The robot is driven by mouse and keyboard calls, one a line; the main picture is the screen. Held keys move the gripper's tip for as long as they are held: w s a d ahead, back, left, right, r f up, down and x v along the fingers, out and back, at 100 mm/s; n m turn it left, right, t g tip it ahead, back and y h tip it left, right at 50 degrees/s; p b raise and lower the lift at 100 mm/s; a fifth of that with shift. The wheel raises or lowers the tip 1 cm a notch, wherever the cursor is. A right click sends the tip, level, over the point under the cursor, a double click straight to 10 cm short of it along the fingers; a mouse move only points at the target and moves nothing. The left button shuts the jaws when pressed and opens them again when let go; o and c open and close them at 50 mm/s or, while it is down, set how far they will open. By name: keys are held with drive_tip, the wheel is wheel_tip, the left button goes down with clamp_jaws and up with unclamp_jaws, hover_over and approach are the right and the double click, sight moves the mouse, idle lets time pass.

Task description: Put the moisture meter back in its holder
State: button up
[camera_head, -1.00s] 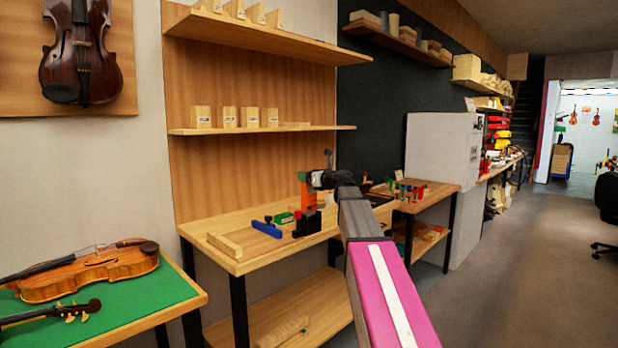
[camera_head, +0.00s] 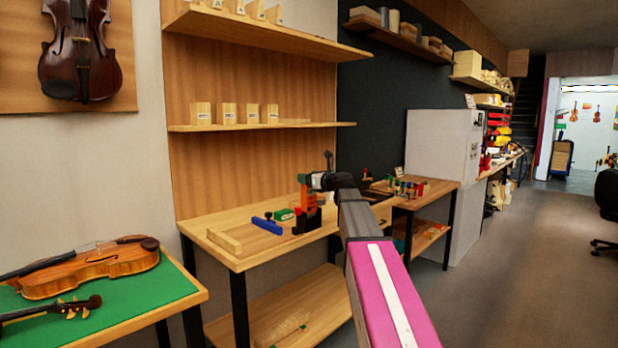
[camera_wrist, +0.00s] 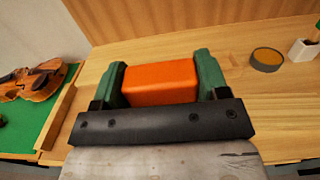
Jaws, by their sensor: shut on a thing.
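The moisture meter appears as an orange block (camera_wrist: 162,84) between the green fingers of my gripper (camera_wrist: 160,66) in the wrist view. The fingers press on its two sides. In the head view the orange meter (camera_head: 307,196) shows above the wooden bench, at the end of my arm. Just below it stands a black object (camera_head: 304,222) with a red part. I cannot tell whether the meter touches it. The meter's lower end is hidden. I cannot tell for sure which object is the holder.
On the bench (camera_head: 215,222) lie a blue tool (camera_head: 267,225) and a green block (camera_head: 284,214). The wrist view shows a round tin (camera_wrist: 267,58) and a small white box (camera_wrist: 302,50) at the right. A violin (camera_head: 90,270) lies on a green-topped table at the left.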

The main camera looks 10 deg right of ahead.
drive_tip(key=shift+f, duration=1.4)
drive_tip(key=o, duration=1.6)
drive_tip(key=shift+c, duration=0.2)
drive_tip(key=v, duration=1)
drive_tip(key=s+a+f+n+g+h, duration=0.1)
drive_tip(key=s+a+f+n+g, duration=0.25)
drive_tip(key=f, duration=0.55)
drive_tip(key=s+a+f+n+g+h, duration=0.1)
drive_tip(key=s+f+n+g, duration=0.1)
drive_tip(key=s+f+n, duration=0.5)
drive_tip(key=a+f+n+g+h, duration=0.2)
drive_tip(key=a+f+n, duration=0.1)
drive_tip(key=f, duration=0.9)
drive_tip(key=s+d+f+n+g+h, duration=0.1)
drive_tip(key=s+f+n+g+h, duration=0.5)
drive_tip(key=s+f+n, duration=0.9)
drive_tip(key=s+f+g, duration=0.1)
drive_tip(key=s+f, duration=0.2)
drive_tip(key=f, duration=0.1)
drive_tip(key=shift+s+d+f+h, duration=0.25)
drive_tip(key=shift+s+d+h, duration=0.05)
drive_tip(key=shift+s, duration=0.05)
